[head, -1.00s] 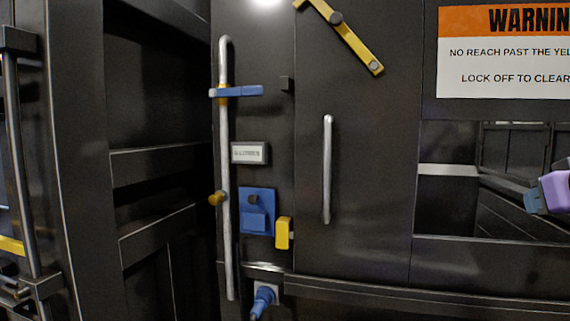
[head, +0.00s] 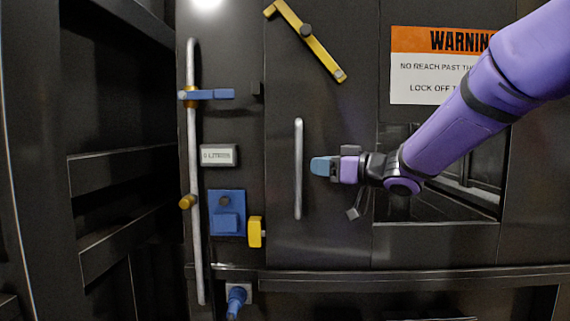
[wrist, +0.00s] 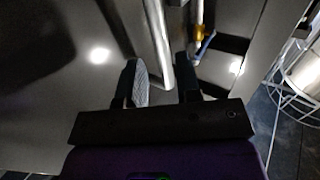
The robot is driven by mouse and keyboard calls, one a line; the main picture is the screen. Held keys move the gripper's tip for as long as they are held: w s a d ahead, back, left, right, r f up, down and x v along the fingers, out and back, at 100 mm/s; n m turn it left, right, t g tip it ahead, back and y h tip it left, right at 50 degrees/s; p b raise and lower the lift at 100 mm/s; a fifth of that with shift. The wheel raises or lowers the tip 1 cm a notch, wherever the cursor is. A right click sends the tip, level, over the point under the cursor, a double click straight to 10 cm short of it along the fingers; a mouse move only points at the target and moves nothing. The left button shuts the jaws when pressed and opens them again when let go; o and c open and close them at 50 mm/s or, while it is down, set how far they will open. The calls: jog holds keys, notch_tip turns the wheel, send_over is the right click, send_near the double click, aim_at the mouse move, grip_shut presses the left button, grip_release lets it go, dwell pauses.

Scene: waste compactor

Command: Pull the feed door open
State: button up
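The feed door appears to be the dark panel (head: 335,235) with the upright silver bar handle (head: 298,170) near its left edge. It looks shut, flush with the cabinet front. My gripper (head: 321,166) is just right of the handle in the head view, pointing left at mid-height. In the wrist view my gripper (wrist: 163,82) is open, and the handle (wrist: 157,45) shows between its two fingers. I cannot tell how deep the bar is between them; no grip on it shows.
A tilted yellow bar (head: 308,42) is above the handle. To the left are a tall silver pipe (head: 193,130) with a blue lever (head: 210,94), a blue box (head: 227,213) and a yellow block (head: 255,232). A warning sign (head: 415,80) and an opening (head: 440,207) are at right.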

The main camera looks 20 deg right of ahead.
aim_at(292, 162)
jog(key=x, duration=0.9)
grip_shut()
